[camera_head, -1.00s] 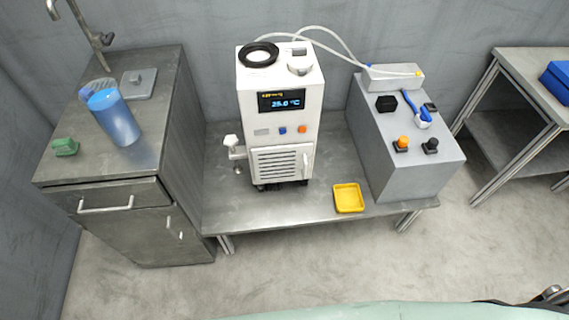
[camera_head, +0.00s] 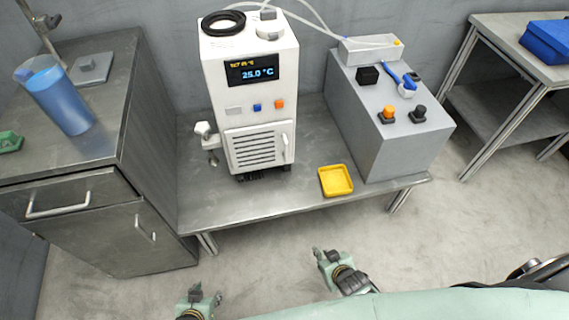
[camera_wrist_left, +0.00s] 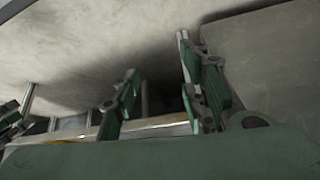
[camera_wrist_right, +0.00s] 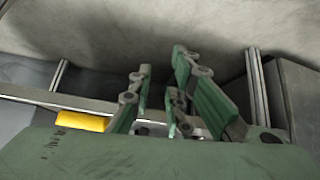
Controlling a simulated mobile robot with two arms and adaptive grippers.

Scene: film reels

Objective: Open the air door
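The white machine (camera_head: 290,75) stands on the low metal table and its display reads 25.0 °C. Its louvred air door (camera_head: 258,148) is at the lower front and looks closed, with a pale upright handle (camera_head: 285,145) near its right edge. My left gripper (camera_head: 206,292) is open and empty, low in front of the table. Its separated fingers show in the left wrist view (camera_wrist_left: 157,60). My right gripper (camera_head: 331,257) is open and empty, in front of the table below the yellow tray. Its fingers also show in the right wrist view (camera_wrist_right: 162,62). Neither gripper touches the machine.
A yellow tray (camera_head: 337,193) lies near the table's front edge (camera_head: 240,218). A grey control box (camera_head: 385,150) stands right of the machine. A metal cabinet (camera_head: 85,235) with a blue cup (camera_head: 62,105) stands left. A white valve-like fitting (camera_head: 206,135) juts beside the door. Floor in front is clear.

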